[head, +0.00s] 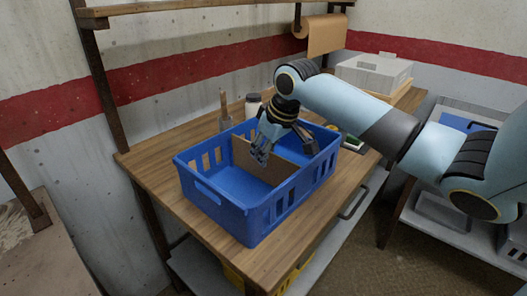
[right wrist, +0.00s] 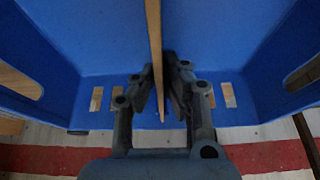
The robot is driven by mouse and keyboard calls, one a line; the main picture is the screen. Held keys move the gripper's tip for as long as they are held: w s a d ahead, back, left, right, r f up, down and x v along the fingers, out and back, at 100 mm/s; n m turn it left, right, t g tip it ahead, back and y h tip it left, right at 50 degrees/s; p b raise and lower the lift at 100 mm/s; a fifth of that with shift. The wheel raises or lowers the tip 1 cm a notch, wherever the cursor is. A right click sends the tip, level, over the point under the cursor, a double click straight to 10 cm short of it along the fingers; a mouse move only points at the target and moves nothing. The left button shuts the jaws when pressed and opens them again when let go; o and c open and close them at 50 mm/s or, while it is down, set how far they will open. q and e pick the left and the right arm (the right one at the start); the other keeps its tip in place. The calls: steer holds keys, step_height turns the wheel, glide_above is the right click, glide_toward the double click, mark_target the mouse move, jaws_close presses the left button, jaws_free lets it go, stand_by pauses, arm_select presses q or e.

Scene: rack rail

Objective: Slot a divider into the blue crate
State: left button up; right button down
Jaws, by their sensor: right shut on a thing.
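The blue crate (head: 215,195) stands on the wooden workbench, and its blue inside also fills much of the right wrist view (right wrist: 90,45). A thin brown divider (head: 265,165) stands upright inside the crate, running across it. It shows edge-on in the right wrist view (right wrist: 154,40). My right gripper (head: 262,150) is over the crate, shut on the divider. In the right wrist view its fingers (right wrist: 160,95) are on either side of the board near one crate wall. The divider's bottom edge and the slots are hard to make out. My left gripper is not in view.
A white-lidded jar (head: 253,104) and a brush-like bottle (head: 224,112) stand behind the crate. A grey box (head: 373,73) is at the bench's far right. A paper roll (head: 325,35) hangs above. The bench front (head: 270,255) is clear.

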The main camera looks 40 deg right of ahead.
steer(key=c, duration=1.4)
jaws_free()
steer(key=shift+r, duration=0.1)
steer(key=v, duration=1.1)
steer(key=shift+s+r, duration=0.15)
steer(key=shift+r, duration=0.25)
